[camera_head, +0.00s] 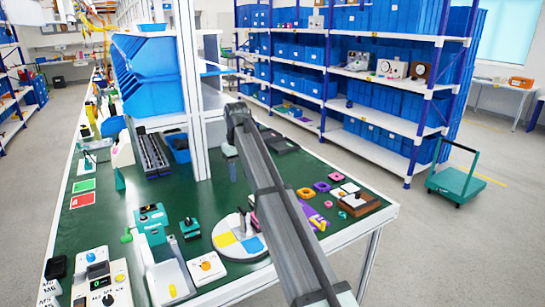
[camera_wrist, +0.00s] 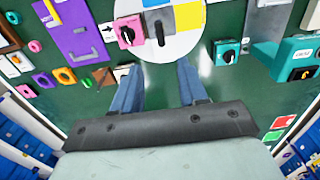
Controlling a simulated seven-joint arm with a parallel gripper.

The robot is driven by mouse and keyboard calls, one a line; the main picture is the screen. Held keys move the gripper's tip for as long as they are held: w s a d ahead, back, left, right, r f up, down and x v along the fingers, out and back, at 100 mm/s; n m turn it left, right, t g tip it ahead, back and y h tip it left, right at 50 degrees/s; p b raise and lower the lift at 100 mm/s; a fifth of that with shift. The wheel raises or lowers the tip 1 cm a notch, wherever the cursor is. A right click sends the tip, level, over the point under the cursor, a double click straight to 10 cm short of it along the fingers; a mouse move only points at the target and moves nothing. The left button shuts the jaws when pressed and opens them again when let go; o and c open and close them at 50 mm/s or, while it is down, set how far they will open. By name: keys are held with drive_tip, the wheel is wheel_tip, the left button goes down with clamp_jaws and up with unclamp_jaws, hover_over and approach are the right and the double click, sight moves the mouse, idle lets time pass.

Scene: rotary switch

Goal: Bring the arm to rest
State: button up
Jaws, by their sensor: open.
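My gripper (camera_wrist: 159,72) is open in the wrist view, with its two blue fingers apart and nothing between them. It hangs above the green bench (camera_wrist: 160,100), beside a round white disc (camera_wrist: 185,48) with coloured sectors. A pink rotary switch (camera_wrist: 127,35) with a black knob sits at the disc's edge. A small teal rotary switch (camera_wrist: 227,52) stands beside the disc. In the head view my arm reaches across the bench and hides part of it. The disc (camera_head: 222,228) and the small teal switch (camera_head: 190,228) show there left of my arm.
A larger teal box (camera_head: 152,222) and a white switch box (camera_head: 207,266) stand on the bench. A white post (camera_head: 187,90) and blue bins (camera_head: 150,65) rise behind. Purple and pink parts and a brown box (camera_head: 360,205) lie right of my arm.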

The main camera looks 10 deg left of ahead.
drive_tip(key=d+f+m+t, duration=0.1)
drive_tip(key=d+f+m, duration=0.1)
drive_tip(key=d+f, duration=1.5)
drive_tip(key=d+f+m, duration=0.2)
drive_tip(key=d+f, duration=1)
drive_tip(key=d, duration=0.8)
drive_tip(key=s+d+f+m+g, duration=0.15)
drive_tip(key=s+d+f, duration=0.25)
drive_tip(key=s+f, duration=0.75)
drive_tip(key=s+d+f+m+g, duration=0.15)
drive_tip(key=s+d+f, duration=0.25)
drive_tip(key=s+f, duration=0.7)
drive_tip(key=s+d+f+g, duration=0.1)
drive_tip(key=s+f, duration=0.3)
drive_tip(key=s, duration=0.6)
drive_tip(key=s+d+f+m+g, duration=0.1)
drive_tip(key=s+f, duration=0.3)
drive_tip(key=s, duration=0.5)
drive_tip(key=s+d+f+m+g, duration=0.1)
drive_tip(key=s+f, duration=0.3)
drive_tip(key=s, duration=0.6)
drive_tip(key=shift+s+d+g, duration=0.3)
drive_tip(key=shift+d+g, duration=0.15)
drive_tip(key=shift+g, duration=0.45)
